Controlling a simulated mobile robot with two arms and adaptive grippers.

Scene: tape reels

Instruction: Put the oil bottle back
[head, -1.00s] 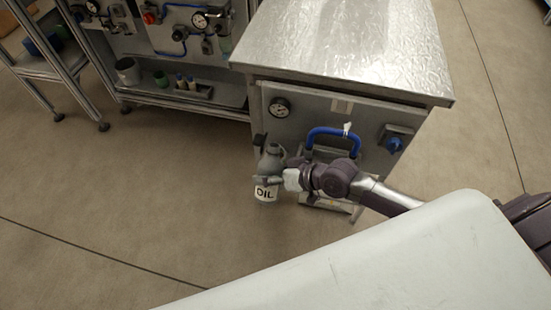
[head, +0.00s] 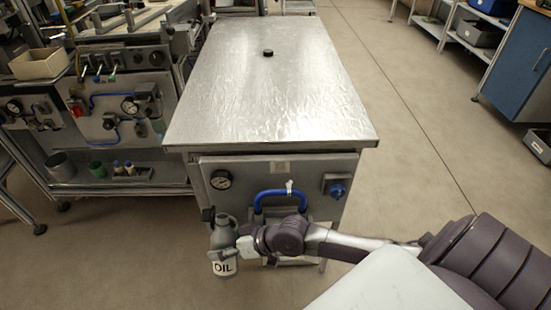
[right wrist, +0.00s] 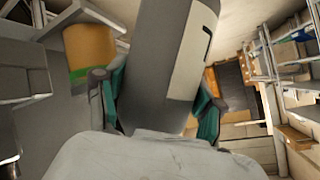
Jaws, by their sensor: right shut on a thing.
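The oil bottle (head: 223,240) is grey with a white label reading "OIL". In the head view it is upright in front of the metal cabinet, at its lower left front. My right gripper (head: 238,243) is shut on it from the right side. In the right wrist view the bottle (right wrist: 165,60) fills the middle, tilted in the picture, between the teal-padded fingers of the gripper (right wrist: 160,100). My left gripper is in neither view.
The metal-topped cabinet (head: 265,95) has a gauge (head: 221,179), a blue hose (head: 280,193) and a blue knob (head: 337,189) on its front. A small black object (head: 268,53) lies on its top. A workbench with gauges (head: 125,105) stands at left. Floor to the right is open.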

